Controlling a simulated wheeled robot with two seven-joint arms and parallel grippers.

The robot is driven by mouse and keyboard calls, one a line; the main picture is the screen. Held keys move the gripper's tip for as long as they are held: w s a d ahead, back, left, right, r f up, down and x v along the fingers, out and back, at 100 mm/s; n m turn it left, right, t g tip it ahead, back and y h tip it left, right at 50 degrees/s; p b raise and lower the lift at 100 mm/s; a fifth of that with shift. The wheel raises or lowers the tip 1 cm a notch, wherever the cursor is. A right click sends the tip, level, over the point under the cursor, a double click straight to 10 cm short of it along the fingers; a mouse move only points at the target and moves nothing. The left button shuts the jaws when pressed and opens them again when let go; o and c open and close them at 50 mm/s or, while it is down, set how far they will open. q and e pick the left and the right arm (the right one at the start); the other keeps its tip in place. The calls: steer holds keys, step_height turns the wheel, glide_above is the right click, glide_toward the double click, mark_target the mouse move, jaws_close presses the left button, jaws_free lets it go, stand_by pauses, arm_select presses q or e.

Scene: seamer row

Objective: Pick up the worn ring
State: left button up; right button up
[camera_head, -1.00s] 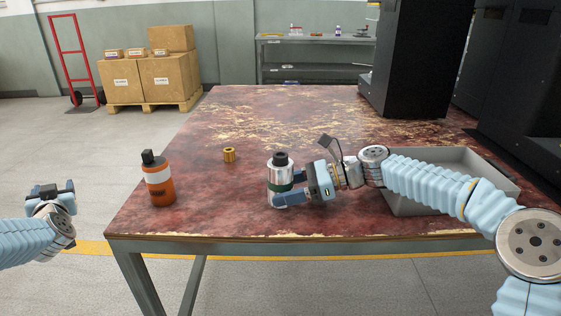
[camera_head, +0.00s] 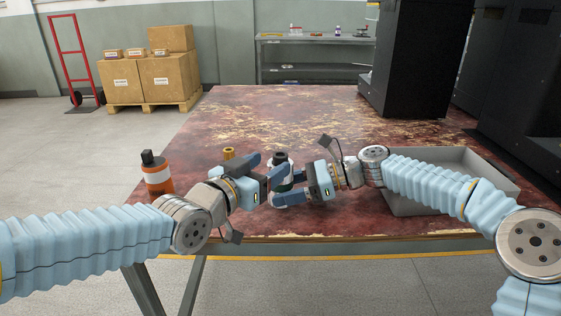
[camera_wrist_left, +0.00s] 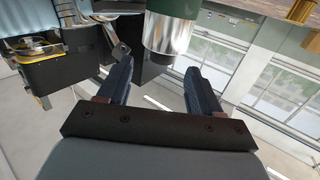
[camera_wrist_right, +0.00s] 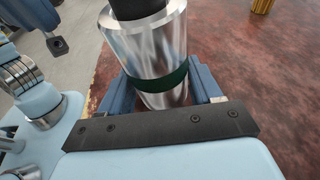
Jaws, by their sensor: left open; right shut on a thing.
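A silver cylinder (camera_head: 281,166) with a dark green band and a dark top is upright near the table's front. My right gripper (camera_wrist_right: 160,85) is shut around its side; I cannot tell whether its base touches the table. My left gripper (camera_head: 265,170) is open just left of the cylinder. In the left wrist view the cylinder (camera_wrist_left: 170,32) is beyond the open fingertips, not between them. A small brass ring-like piece (camera_head: 229,152) stands on the table behind my left gripper; it also shows in the right wrist view (camera_wrist_right: 262,5). I cannot tell which part is the worn ring.
An orange bottle (camera_head: 157,175) with a black cap stands at the table's left, partly hidden by my left arm. A grey tray (camera_head: 480,160) lies at the right behind my right arm. A black machine (camera_head: 405,60) stands at the back right. The table's middle back is clear.

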mark_target(284, 152)
arm_select(q)
steer(key=x, duration=0.7)
steer(key=shift+w+d+r, duration=0.1)
steer(key=shift+w, duration=0.3)
steer(key=c, duration=1.1)
steer(key=shift+o, duration=0.2)
step_height(284, 152, up, 10)
arm_select(e)
steer(key=o, duration=0.9)
steer(key=shift+c, duration=0.2)
